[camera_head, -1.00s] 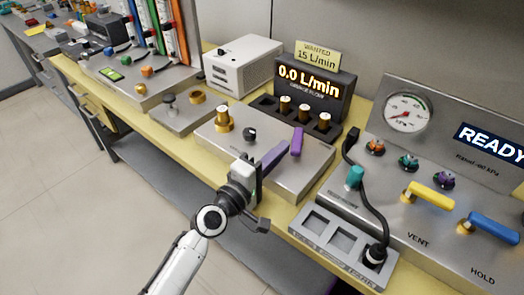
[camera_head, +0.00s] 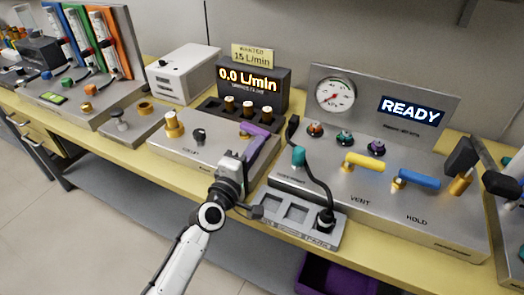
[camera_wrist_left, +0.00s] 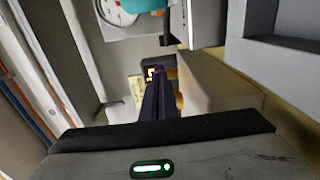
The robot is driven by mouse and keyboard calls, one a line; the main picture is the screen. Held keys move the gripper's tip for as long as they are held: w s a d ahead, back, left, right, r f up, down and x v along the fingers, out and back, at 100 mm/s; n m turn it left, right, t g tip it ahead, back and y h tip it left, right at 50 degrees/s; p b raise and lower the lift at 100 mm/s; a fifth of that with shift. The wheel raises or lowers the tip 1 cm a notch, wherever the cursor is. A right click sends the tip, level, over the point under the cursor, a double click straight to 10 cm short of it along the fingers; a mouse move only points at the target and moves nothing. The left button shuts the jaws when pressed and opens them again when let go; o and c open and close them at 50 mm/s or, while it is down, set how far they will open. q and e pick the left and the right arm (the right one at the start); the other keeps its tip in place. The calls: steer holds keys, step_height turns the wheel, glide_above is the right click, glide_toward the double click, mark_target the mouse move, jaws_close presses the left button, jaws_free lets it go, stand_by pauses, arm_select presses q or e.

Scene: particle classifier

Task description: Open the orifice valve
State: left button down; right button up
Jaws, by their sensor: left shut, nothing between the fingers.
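The purple lever handle (camera_head: 254,130), apparently the orifice valve, is on the steel box (camera_head: 195,155) below the display (camera_head: 252,84), which reads 0.0 L/min. In the left wrist view the closed fingers (camera_wrist_left: 158,82) point toward the display (camera_wrist_left: 151,73). My right gripper is not in view.
A sign (camera_head: 253,56) reads WANTED 15 L/min. To the right stand a teal knob (camera_head: 298,156), a black cable (camera_head: 310,165), a yellow VENT lever (camera_head: 363,162) and a blue HOLD lever (camera_head: 415,178). A grey socket tray (camera_head: 270,211) lies in front.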

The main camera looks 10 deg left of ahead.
arm_select(q)
steer(key=shift+w+d, duration=0.3)
steer(key=shift+d, duration=0.05)
stand_by(0.5)
steer(key=v, duration=1)
steer(key=shift+s, duration=0.15)
